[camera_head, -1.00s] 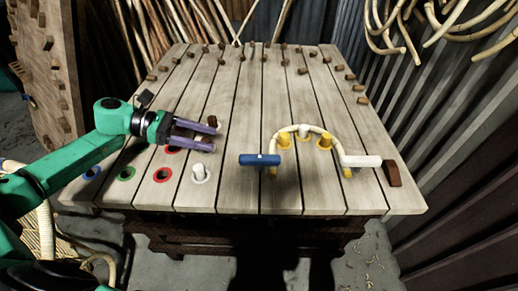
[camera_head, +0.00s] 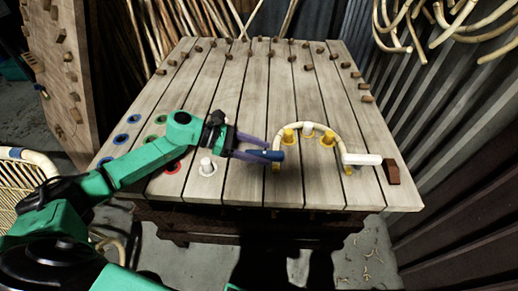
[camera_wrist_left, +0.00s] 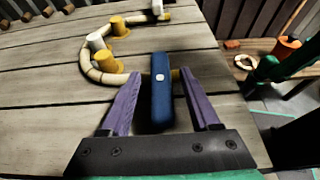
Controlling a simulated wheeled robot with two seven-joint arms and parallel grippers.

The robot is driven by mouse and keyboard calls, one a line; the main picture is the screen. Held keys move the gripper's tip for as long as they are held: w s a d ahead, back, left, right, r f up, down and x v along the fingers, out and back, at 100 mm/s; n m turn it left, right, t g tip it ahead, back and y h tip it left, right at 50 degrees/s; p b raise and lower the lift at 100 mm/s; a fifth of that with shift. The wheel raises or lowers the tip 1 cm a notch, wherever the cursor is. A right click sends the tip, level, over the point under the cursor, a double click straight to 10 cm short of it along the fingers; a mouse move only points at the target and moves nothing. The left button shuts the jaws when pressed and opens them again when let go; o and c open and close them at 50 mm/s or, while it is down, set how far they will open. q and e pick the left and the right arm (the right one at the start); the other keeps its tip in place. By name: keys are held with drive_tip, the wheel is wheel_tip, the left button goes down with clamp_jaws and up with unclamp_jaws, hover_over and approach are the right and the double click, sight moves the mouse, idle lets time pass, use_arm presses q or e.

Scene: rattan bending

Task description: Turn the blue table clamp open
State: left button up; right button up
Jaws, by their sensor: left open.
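The blue table clamp (camera_head: 265,154) is a bar with a light spot on top, at the near end of the bent rattan (camera_head: 309,124). My left gripper (camera_head: 275,150) is open around it. In the left wrist view the blue clamp (camera_wrist_left: 162,95) lies lengthwise between the two purple fingers of the left gripper (camera_wrist_left: 161,76). A gap shows on each side of it there, so the fingers look apart from it. The clamp's lower parts are hidden. My right gripper is not seen.
Yellow pegs (camera_head: 327,140) and a white peg (camera_head: 307,129) stand inside the rattan's curve. A white clamp handle (camera_head: 362,159) and a brown block (camera_head: 391,172) are on the right. Another white peg (camera_head: 207,167) stands left of the gripper.

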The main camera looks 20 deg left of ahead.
use_arm(q)
drive_tip(key=shift+c, duration=0.3)
clamp_jaws()
